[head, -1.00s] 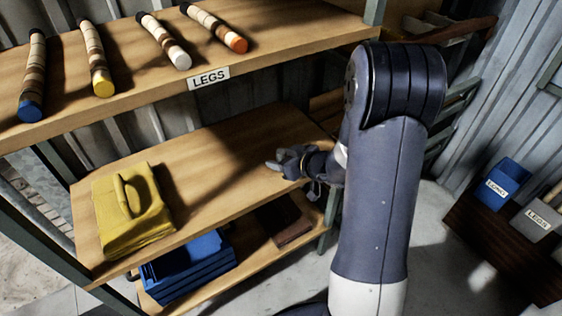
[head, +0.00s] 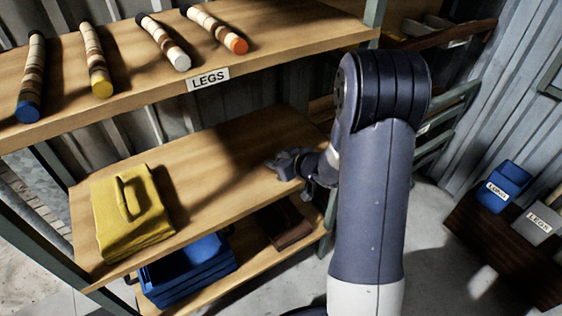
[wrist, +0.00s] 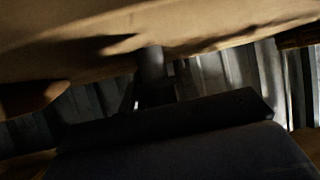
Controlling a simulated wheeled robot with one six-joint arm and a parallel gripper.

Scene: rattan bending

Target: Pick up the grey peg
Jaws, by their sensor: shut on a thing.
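My gripper (head: 300,166) is at the right end of the middle wooden shelf (head: 225,165), shut on a small grey thing, the grey peg (head: 284,160), which is hard to make out at this size. In the dark wrist view, a dark grey upright cylinder (wrist: 150,65) stands at the middle, between the gripper's dark body and a tilted wooden surface. It looks like the held peg. Its ends are hidden or too dark to tell. My arm hides part of the shelf's right side.
A yellow block with a handle (head: 130,220) stands on the middle shelf's left. Several striped legs lie on the upper shelf (head: 130,70), labelled LEGS. Blue crates (head: 185,270) and a brown item (head: 285,225) are below. Labelled bins, blue (head: 508,178) and grey (head: 538,225), stand at right.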

